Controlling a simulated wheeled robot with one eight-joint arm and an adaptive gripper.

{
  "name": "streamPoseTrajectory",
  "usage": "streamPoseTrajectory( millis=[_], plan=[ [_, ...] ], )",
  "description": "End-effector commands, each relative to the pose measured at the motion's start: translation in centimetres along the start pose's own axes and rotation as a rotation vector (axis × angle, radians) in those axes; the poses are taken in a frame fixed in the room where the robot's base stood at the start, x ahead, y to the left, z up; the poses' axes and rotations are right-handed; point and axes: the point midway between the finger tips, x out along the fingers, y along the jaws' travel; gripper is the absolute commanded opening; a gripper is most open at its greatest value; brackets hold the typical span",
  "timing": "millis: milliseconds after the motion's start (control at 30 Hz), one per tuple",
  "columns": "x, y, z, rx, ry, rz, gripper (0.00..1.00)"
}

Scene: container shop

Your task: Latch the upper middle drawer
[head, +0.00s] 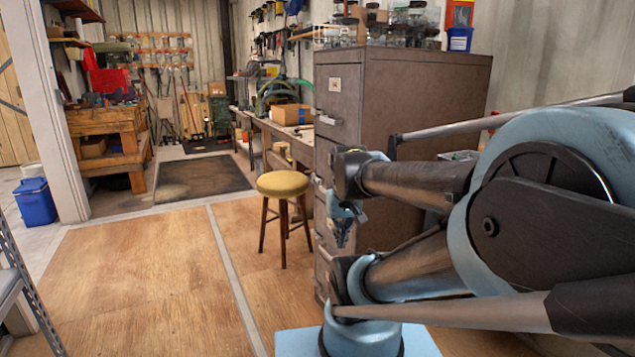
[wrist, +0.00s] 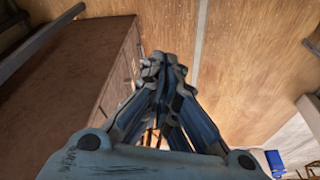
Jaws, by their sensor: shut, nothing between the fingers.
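A tall brown metal filing cabinet (head: 420,100) stands right of centre in the head view, its drawer fronts facing left. The top drawer (head: 337,95) has a label and a handle and looks flush. The upper middle drawer (head: 325,158) is below it, partly hidden by my arm; I cannot tell whether it stands slightly out. My gripper (head: 342,238) points down in front of the lower drawer fronts, shut and empty. In the wrist view my gripper (wrist: 163,62) is closed beside the cabinet (wrist: 60,85), whose front edge is just left of the fingers.
Jars and boxes (head: 385,25) crowd the cabinet top. A stool with a yellow seat (head: 283,184) stands left of the cabinet, near a long workbench (head: 275,125). The wooden floor (head: 140,270) at left is clear. A blue bin (head: 35,203) is at far left.

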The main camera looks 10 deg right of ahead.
Motion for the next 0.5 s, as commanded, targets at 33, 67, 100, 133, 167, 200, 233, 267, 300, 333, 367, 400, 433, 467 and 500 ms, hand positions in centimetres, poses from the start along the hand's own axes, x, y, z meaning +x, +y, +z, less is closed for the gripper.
streamPoseTrajectory(
  millis=[33,67,100,133,167,200,233,267,300,333,367,400,433,467,500],
  plan=[
    [-0.6,0.1,-1.9,0.001,0.014,0.0,0.0],
    [-0.9,0.1,-2.9,0.002,0.023,0.0,0.0],
    [-1.2,0.1,-4.3,0.003,0.036,0.0,0.0],
    [-1.5,0.2,-5.4,0.003,0.044,0.0,0.0],
    [-1.7,0.2,-6.5,0.004,0.054,0.0,0.0],
    [-2.0,0.3,-7.9,0.004,0.066,0.0,0.0],
    [-2.2,0.3,-8.9,0.005,0.075,-0.001,0.0],
    [-2.3,0.3,-10.0,0.005,0.084,-0.001,0.0],
    [-2.5,0.4,-11.5,0.006,0.097,-0.001,0.0],
    [-2.6,0.4,-12.6,0.006,0.105,-0.001,0.0],
    [-2.7,0.5,-13.7,0.007,0.115,-0.001,0.0],
    [-2.8,0.5,-15.1,0.007,0.127,-0.001,0.0],
    [-2.9,0.6,-16.2,0.007,0.135,-0.001,0.0],
    [-2.9,0.6,-17.4,0.008,0.145,-0.001,0.0],
    [-3.0,0.7,-18.9,0.008,0.157,-0.001,0.0]
  ],
)
